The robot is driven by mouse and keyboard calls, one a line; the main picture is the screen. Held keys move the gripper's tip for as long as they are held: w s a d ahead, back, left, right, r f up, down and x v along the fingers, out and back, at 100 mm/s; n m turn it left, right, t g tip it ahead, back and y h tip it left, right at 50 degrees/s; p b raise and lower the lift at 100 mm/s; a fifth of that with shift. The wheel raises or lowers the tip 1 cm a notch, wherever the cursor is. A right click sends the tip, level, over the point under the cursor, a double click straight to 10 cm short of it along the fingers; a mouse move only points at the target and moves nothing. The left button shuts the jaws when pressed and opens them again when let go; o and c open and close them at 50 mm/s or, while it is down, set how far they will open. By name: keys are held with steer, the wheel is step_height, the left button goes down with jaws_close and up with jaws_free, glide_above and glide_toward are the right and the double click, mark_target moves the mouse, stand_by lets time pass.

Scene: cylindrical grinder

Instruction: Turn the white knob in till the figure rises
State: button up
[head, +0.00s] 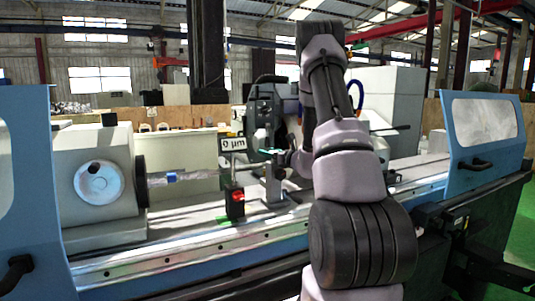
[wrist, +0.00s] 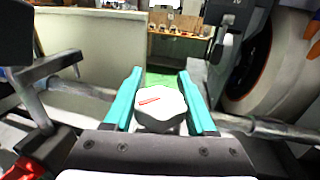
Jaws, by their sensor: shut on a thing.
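The white knob (wrist: 160,108) sits between the two teal fingers of my gripper (wrist: 160,98) in the wrist view. It has a scalloped edge and a red pointer mark on its face, which points to the right and slightly up. My fingers close on it from both sides. In the head view my gripper (head: 272,152) is small and partly behind my arm, and the knob cannot be made out. A sign (head: 232,143) reading "0 µm" stands above a black box with a red light (head: 236,197), left of my gripper.
A metal shaft (head: 190,177) runs from the headstock (head: 95,180) on the left. The grinding wheel (wrist: 275,65) is close on the right in the wrist view. Blue guards stand at both ends, the right one (head: 485,130) with a window.

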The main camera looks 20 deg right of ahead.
steer(key=shift+d+m+t+h, duration=0.15)
steer(key=shift+m+h, duration=0.35)
steer(key=shift+h, duration=0.3)
steer(key=shift+d+m+t+h, duration=0.15)
steer(key=shift+m+h, duration=0.35)
steer(key=shift+h, duration=0.3)
steer(key=o, duration=1.4)
steer(key=shift+c, duration=0.2)
steer(key=shift+s, duration=0.1)
steer(key=s, duration=1)
steer(key=shift+s+d, duration=0.3)
steer(key=shift+d, duration=0.05)
